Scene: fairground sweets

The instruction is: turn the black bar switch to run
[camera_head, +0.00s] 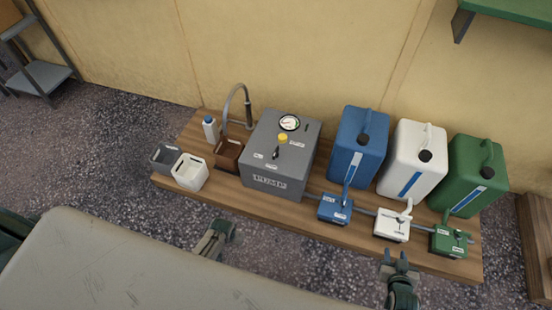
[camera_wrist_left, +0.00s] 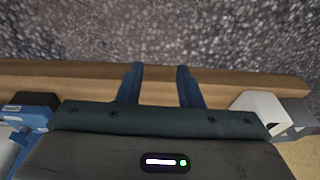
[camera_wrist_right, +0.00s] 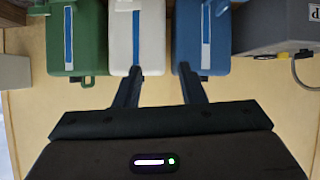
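The grey pump box (camera_head: 262,171) stands on the wooden bench in the head view, with a "PUMP" label on its front. On its sloped top, a small black bar switch (camera_head: 275,155) sits just below a yellow knob (camera_head: 283,138), between small white labels too small to read. My left gripper (camera_head: 222,230) is in front of the bench, below and left of the box, and its fingers stand apart and empty in the left wrist view (camera_wrist_left: 159,70). My right gripper (camera_head: 398,260) is at the bench's front edge, far right of the box; the right wrist view shows its fingers (camera_wrist_right: 159,70) apart and empty.
A round gauge (camera_head: 289,123) sits behind the switch. A curved tap (camera_head: 247,107) and small open bins (camera_head: 190,171) stand left of the box. Blue (camera_head: 359,143), white (camera_head: 412,158) and green (camera_head: 476,172) canisters stand right, with small valve boxes (camera_head: 335,208) before them.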

